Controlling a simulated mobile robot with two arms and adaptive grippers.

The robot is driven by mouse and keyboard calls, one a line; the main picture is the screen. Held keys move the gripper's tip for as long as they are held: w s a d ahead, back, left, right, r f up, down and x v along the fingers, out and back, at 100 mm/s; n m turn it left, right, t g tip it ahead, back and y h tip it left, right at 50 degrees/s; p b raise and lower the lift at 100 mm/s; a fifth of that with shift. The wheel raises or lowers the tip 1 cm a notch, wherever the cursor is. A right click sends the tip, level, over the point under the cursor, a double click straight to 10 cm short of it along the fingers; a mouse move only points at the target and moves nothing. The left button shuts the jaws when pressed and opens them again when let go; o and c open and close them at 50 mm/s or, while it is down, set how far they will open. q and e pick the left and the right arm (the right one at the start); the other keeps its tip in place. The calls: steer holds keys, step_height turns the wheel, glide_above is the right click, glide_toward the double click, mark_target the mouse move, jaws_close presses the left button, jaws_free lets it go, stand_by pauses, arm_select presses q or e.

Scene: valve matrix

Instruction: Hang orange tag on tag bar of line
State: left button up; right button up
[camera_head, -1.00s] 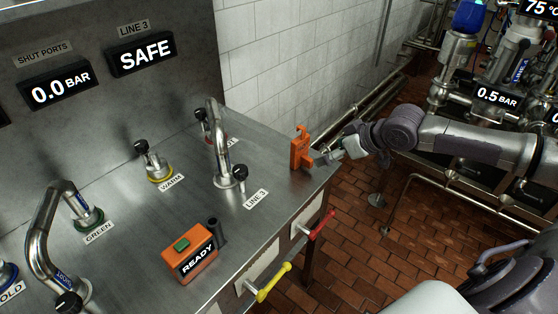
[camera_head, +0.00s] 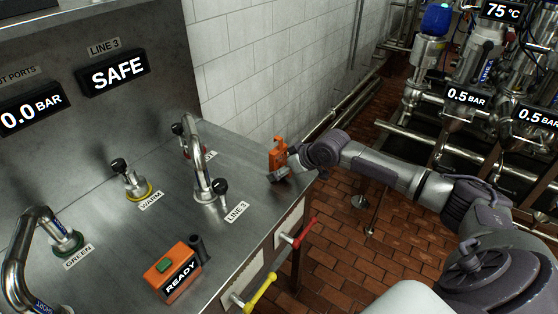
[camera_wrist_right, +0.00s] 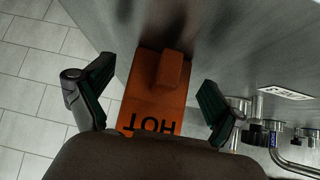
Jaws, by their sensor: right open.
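The orange tag (camera_head: 277,153) stands upright on the metal bench at its far right corner. In the right wrist view the tag (camera_wrist_right: 152,100) shows the upside-down word HOT and an orange block sticking out of its face. My right gripper (camera_head: 281,174) is low beside the tag in the head view. In the right wrist view my right gripper (camera_wrist_right: 157,78) is open, with one dark finger on each side of the tag and gaps between. My left gripper is not in view. I cannot make out which part is the tag bar.
The bench (camera_head: 120,235) carries bent pipes (camera_head: 197,160), black-knobbed valves (camera_head: 130,180) and an orange READY box (camera_head: 173,272). Red (camera_head: 296,235) and yellow (camera_head: 255,292) handles stick out from its front. Pipework with gauges (camera_head: 467,97) stands across the brick floor.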

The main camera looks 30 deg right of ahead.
steer(key=shift+w+a+f, duration=0.15)
steer(key=shift+w+f, duration=0.25)
steer(key=shift+s, duration=0.1)
steer(key=c, duration=1.4)
steer(key=shift+o, duration=0.2)
steer(key=shift+r, duration=0.1)
